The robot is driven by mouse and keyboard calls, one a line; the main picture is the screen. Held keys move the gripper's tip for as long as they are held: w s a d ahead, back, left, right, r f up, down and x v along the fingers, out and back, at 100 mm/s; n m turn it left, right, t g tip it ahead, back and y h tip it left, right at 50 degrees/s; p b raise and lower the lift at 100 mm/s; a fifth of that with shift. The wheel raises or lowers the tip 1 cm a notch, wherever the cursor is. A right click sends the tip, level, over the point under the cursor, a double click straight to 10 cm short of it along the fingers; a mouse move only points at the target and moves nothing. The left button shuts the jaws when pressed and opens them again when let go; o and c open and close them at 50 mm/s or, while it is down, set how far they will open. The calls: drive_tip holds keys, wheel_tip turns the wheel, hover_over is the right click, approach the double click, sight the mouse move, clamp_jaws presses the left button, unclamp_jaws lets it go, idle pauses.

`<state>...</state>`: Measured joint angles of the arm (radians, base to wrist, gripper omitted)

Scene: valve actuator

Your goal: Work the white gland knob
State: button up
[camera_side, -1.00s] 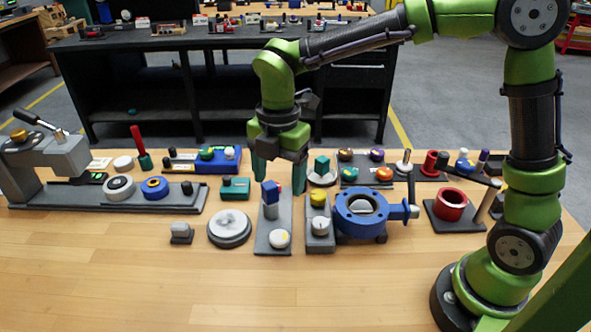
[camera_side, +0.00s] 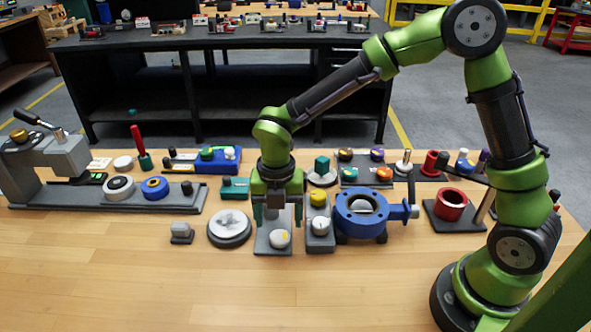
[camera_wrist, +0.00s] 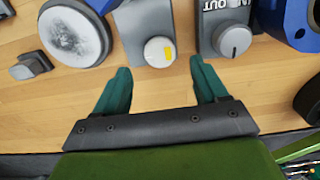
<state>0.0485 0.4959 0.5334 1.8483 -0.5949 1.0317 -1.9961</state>
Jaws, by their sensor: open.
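The white gland knob (camera_side: 280,238) is a round white knob at the front end of a dark grey base plate (camera_side: 262,245). In the wrist view the knob (camera_wrist: 160,51) shows a yellow mark on its right side. My gripper (camera_side: 278,218) is open and empty, pointing down over the plate just behind the knob. In the wrist view its teal fingertips (camera_wrist: 160,68) are spread wider than the knob, which shows centred just beyond them. I see no contact with the knob. The upright post with the blue and red block behind the knob is hidden by my gripper.
Close right is a grey unit with a dial (camera_side: 320,226) and yellow top, then a blue flanged valve (camera_side: 362,212). Close left is a round grey-white disc (camera_side: 229,228), with a small grey block (camera_side: 181,233) further left. The front of the wooden table is clear.

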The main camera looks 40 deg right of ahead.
sight(279, 236)
wheel_tip(279, 236, down, 5)
idle(0.3)
drive_tip(key=c, duration=1.1)
drive_tip(key=shift+o, duration=0.2)
